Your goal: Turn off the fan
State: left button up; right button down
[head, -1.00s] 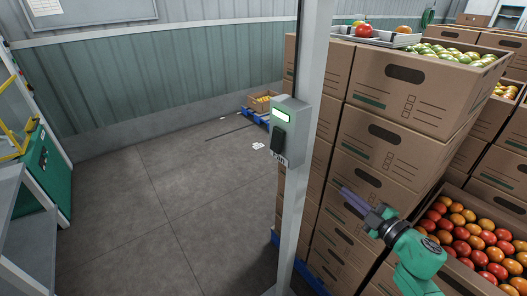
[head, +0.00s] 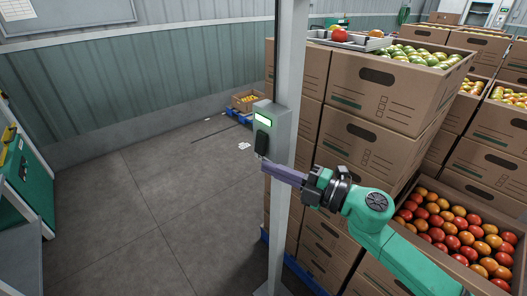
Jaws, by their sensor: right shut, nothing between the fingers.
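A grey switch box (head: 271,128) with a lit pale green panel is mounted on a white post (head: 292,70). A black switch or lever (head: 261,146) is on its front, below the panel. My right gripper (head: 266,167), with purple fingers, is shut and empty. Its tips are at the lower part of the box, just below the black switch; I cannot tell whether they touch it. The label low on the box is hidden behind the fingers. No fan is in view. My left gripper is not in view.
Stacked cardboard boxes (head: 372,95) stand right behind the post. An open box of tomatoes (head: 425,185) is beside my right arm. A small box (head: 246,105) sits at the far wall. The floor (head: 150,190) to the left is clear.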

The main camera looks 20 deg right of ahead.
aim_at(264, 156)
jog(key=w+p, duration=0.1)
jog(key=w, duration=0.1)
jog(key=w+p, duration=0.1)
jog(key=w, duration=0.3)
jog(key=shift+a+f+p, duration=0.1)
jog(key=shift+a+p, duration=0.25)
jog(key=shift+p, duration=0.05)
jog(key=shift+d+f, duration=0.1)
jog(key=shift+d, duration=0.2)
jog(key=shift+w, duration=0.1)
